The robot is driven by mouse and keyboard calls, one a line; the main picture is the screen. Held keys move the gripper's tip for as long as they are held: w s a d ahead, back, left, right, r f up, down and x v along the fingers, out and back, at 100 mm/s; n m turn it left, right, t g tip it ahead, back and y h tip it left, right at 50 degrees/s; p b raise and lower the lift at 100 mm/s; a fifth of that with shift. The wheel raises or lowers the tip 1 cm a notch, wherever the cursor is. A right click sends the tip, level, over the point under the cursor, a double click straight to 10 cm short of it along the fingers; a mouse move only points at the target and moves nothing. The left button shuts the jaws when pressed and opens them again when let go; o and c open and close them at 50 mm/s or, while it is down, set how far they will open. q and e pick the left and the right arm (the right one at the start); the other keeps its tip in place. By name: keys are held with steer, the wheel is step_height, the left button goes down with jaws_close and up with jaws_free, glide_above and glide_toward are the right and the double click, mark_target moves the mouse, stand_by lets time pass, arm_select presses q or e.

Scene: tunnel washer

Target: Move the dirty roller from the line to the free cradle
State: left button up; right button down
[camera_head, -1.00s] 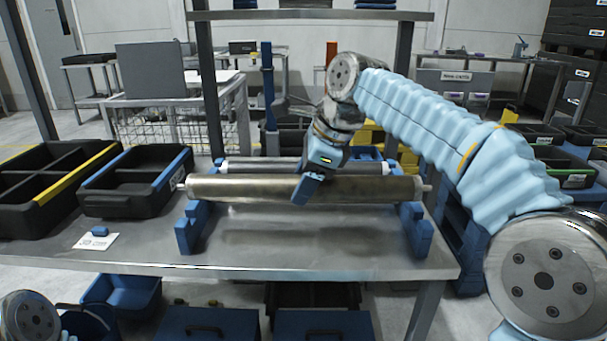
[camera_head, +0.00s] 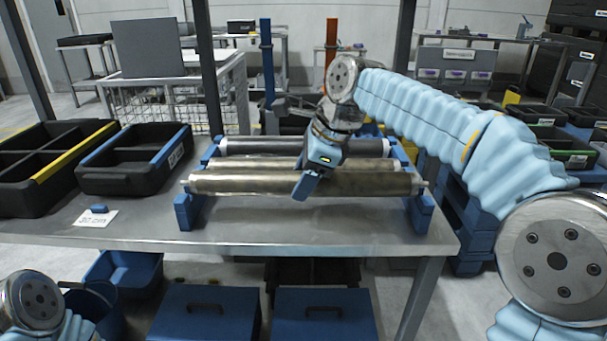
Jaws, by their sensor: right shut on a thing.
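My right gripper (camera_head: 309,180) is shut on a brownish, stained roller (camera_head: 240,185), holding it near its middle. This roller lies level across the front of the blue cradle stand (camera_head: 420,210) on the steel table. I cannot tell whether its ends touch the stand. A second brownish roller (camera_head: 250,164) lies just behind it, and a dark roller (camera_head: 265,147) lies at the back. The gripper hides part of these rollers. My left gripper is not in view; only a piece of that arm shows at the bottom left.
Two black bins, one with a yellow edge (camera_head: 72,157) and one with a blue edge (camera_head: 125,175), stand left on the table (camera_head: 300,230). A white card (camera_head: 92,219) with a small blue piece lies before them. Blue boxes (camera_head: 210,312) sit below. The table front is clear.

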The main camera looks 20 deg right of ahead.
steer(key=shift+f+b, duration=0.3)
steer(key=shift+f, duration=0.15)
steer(key=shift+f, duration=0.1)
steer(key=shift+f+b, duration=0.55)
steer(key=shift+f, duration=0.2)
steer(key=shift+c, duration=2.3)
jaws_free()
steer(key=shift+o, duration=0.6)
steer(key=shift+f, duration=0.1)
